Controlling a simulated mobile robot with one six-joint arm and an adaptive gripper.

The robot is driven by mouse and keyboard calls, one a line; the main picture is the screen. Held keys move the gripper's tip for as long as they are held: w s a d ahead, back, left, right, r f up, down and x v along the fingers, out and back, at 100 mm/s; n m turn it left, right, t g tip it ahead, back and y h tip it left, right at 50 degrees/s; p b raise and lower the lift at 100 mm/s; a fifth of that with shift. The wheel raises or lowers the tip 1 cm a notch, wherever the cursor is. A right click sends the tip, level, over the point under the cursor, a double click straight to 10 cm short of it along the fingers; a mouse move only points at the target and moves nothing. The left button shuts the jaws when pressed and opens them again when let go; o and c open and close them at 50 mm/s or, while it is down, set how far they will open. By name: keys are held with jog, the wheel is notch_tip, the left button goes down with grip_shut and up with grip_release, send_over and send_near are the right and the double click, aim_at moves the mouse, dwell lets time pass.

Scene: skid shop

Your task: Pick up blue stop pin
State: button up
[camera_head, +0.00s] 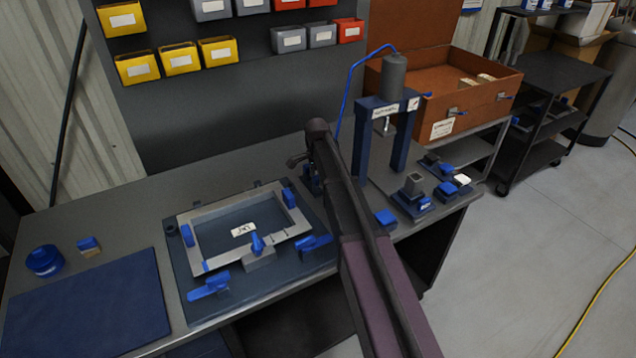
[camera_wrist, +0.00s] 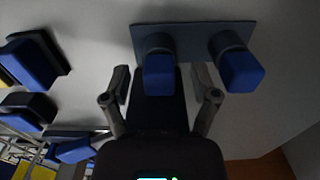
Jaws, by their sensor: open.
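In the wrist view, two pins with blue block-shaped heads stand on a flat grey-blue plate (camera_wrist: 190,36). One blue stop pin (camera_wrist: 158,76) is near the middle and a second blue pin (camera_wrist: 240,71) is to its right; which one the task means, I cannot tell. My gripper (camera_wrist: 161,84) is open, with one finger on each side of the middle pin in this picture. No contact shows. In the head view my arm hides most of this spot; only a bit of blue shows beside it.
A clamp fixture with a grey frame (camera_head: 192,232) lies left of my arm on the bench (camera_head: 120,206). A blue press (camera_head: 362,140) stands close on the right. Small blue-based blocks (camera_head: 411,204) sit near the right edge. A blue mat (camera_head: 85,305) lies front left.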

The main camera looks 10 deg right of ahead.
aim_at(317, 177)
grip_shut()
jog(key=shift+r, duration=0.15)
dwell(0.4)
notch_tip(317, 177, up, 10)
jog(key=p, duration=1)
dwell(0.8)
